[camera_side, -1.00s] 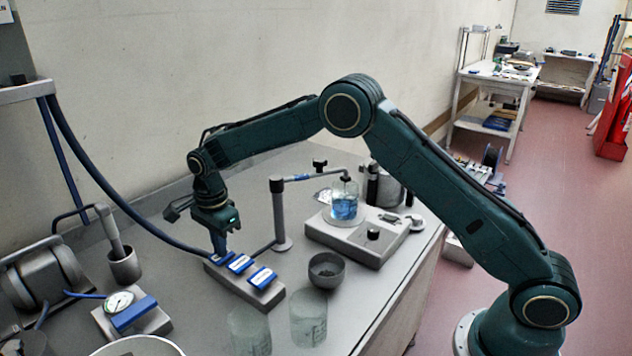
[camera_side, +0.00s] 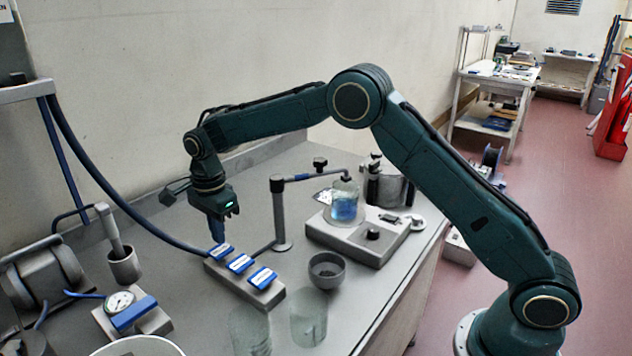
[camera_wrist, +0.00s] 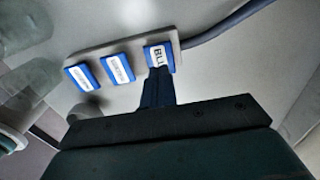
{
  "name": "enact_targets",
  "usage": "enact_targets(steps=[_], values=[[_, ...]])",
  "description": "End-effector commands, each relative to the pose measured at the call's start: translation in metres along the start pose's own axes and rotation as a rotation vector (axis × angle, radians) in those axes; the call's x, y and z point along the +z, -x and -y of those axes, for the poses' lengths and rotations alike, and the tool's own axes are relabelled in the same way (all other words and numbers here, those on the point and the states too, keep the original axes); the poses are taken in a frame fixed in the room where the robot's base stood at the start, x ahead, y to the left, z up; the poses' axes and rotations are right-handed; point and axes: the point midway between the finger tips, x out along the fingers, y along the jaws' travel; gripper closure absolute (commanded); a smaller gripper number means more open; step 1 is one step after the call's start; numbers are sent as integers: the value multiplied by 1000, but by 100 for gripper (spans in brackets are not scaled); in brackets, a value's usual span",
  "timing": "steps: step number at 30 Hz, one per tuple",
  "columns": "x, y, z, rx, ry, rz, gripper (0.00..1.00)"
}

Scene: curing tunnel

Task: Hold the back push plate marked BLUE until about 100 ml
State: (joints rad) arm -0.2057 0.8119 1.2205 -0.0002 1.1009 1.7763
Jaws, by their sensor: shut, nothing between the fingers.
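The valve block (camera_side: 240,287) carries three blue push plates with white labels. In the wrist view the back push plate (camera_wrist: 159,55) reads "BLU", the rest hidden. It is the rearmost one in the side view (camera_side: 221,251). My gripper (camera_side: 217,239) is shut and empty, pointing down just above this plate. In the wrist view its fingertips (camera_wrist: 158,72) overlap the plate's edge; a small gap seems to show in the side view. A glass vessel with blue liquid (camera_side: 343,208) stands on the scale (camera_side: 357,239) under the spout (camera_side: 345,175). I cannot read its level.
A small grey bowl (camera_side: 326,270) and two clear beakers (camera_side: 309,319) (camera_side: 250,332) stand in front. A gauge block (camera_side: 132,313) is at front left. A blue hose (camera_side: 125,213) runs to the block, and a post (camera_side: 279,215) stands behind it.

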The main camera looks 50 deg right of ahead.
Motion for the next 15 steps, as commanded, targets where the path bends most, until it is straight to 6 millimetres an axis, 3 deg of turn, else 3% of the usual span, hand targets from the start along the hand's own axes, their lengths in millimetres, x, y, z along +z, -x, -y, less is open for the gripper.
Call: enact_targets(steps=[6,15], values=[[0,42,2,-8,0,2,100],[0,87,2,-8,0,1,100]])
